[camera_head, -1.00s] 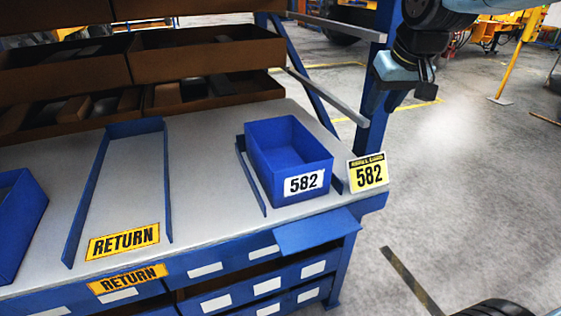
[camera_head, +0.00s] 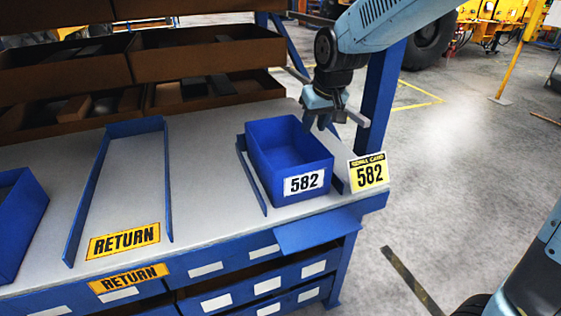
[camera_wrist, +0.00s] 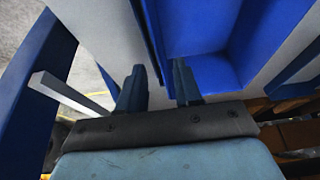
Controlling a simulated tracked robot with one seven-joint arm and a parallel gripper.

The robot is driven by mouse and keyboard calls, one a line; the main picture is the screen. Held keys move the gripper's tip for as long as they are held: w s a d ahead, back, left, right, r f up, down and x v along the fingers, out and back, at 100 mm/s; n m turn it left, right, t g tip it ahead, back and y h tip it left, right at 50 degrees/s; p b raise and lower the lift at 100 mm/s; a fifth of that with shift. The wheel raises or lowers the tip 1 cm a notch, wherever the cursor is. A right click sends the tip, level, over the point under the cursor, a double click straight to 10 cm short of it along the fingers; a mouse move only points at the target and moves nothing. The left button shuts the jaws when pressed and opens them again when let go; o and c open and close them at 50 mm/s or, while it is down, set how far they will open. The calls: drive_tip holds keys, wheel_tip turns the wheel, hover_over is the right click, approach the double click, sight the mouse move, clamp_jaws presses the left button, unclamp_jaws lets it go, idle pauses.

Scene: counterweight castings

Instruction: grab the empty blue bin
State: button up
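The blue bin (camera_head: 288,150) labelled 582 stands upright on the grey bench top, between low blue rails; the part of its inside that shows looks empty. My gripper (camera_head: 319,123) points downward near the bin's far right rim. In the wrist view, my gripper (camera_wrist: 158,86) has its two dark fingers apart with nothing clasped. The blue bin (camera_wrist: 197,28) fills the upper middle there, and one of its walls lies in line with the gap between the fingers. I cannot tell how far above or below the rim the fingertips are.
A yellow 582 card (camera_head: 369,172) stands right of the bin. An empty railed lane with a RETURN label (camera_head: 123,241) lies to the left. Another blue bin (camera_head: 18,222) is at the left edge. A blue rack post (camera_head: 380,95) and brown shelf bins (camera_head: 205,55) stand behind.

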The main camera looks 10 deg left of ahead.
sight(311, 133)
drive_tip(key=shift+x, duration=3.1)
drive_tip(key=shift+s, duration=0.15)
clamp_jaws()
